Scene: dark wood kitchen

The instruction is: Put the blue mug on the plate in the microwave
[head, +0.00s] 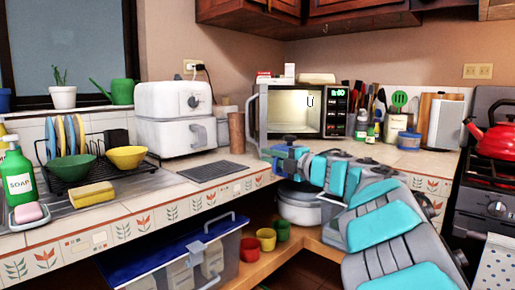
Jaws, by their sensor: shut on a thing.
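My gripper (281,163) is in front of the microwave, near the counter's front edge. It is shut on a blue thing, the blue mug (289,151) as far as I can tell; the gripper and wrist partly cover it. The microwave (344,104) stands at the back of the counter. Its door (252,112) is swung open to the left and the inside is lit. The mug is outside, just below and in front of the opening. I cannot make out the plate in the microwave.
A white toaster-like appliance (174,112) and a brown cylinder (236,132) stand left of the open door. Jars and utensils (398,100) crowd the right. A dark mat (212,171) lies on the counter at left. A red kettle (494,135) sits on the stove.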

